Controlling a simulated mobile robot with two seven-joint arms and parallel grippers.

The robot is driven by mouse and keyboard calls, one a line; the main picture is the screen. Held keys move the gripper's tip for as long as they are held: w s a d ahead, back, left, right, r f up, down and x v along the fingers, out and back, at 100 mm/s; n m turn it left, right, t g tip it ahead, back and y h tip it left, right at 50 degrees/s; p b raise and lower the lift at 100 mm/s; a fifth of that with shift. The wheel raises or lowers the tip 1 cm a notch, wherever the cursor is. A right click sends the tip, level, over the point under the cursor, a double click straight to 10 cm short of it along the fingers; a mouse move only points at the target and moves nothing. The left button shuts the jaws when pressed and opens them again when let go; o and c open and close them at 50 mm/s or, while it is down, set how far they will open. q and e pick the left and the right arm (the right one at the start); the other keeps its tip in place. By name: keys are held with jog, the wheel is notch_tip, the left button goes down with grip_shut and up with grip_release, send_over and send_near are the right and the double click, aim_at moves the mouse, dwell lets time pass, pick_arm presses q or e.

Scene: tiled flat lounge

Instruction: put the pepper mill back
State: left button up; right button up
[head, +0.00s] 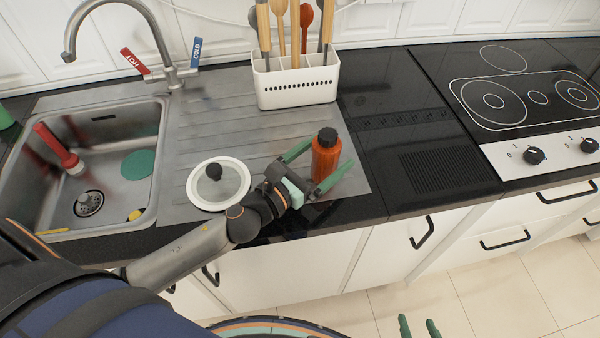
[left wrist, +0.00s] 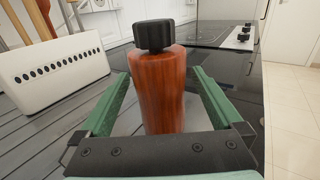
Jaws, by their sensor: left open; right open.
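The pepper mill (head: 326,158), reddish-brown with a black top, stands upright at the right end of the steel drainboard (head: 215,110). My left gripper (head: 331,153) is open, with one green finger on each side of the mill. In the left wrist view the mill (left wrist: 158,95) stands between the two fingers (left wrist: 162,76), with a visible gap on both sides. Its foot is hidden behind the gripper's dark bar. My right gripper (head: 418,327) shows only its green fingertips at the bottom edge, apart and empty over the floor.
A white utensil holder (head: 296,88) stands behind the mill. A round lid (head: 205,196) lies left of the gripper. The sink (head: 100,150) at left holds a red item (head: 58,147). Dark counter (head: 405,150) right of the mill is clear up to the hob (head: 525,98).

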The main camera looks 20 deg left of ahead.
pick_arm(q)
jog(key=b+v, duration=0.2)
jog(key=v, duration=0.7)
jog(key=shift+s, duration=0.2)
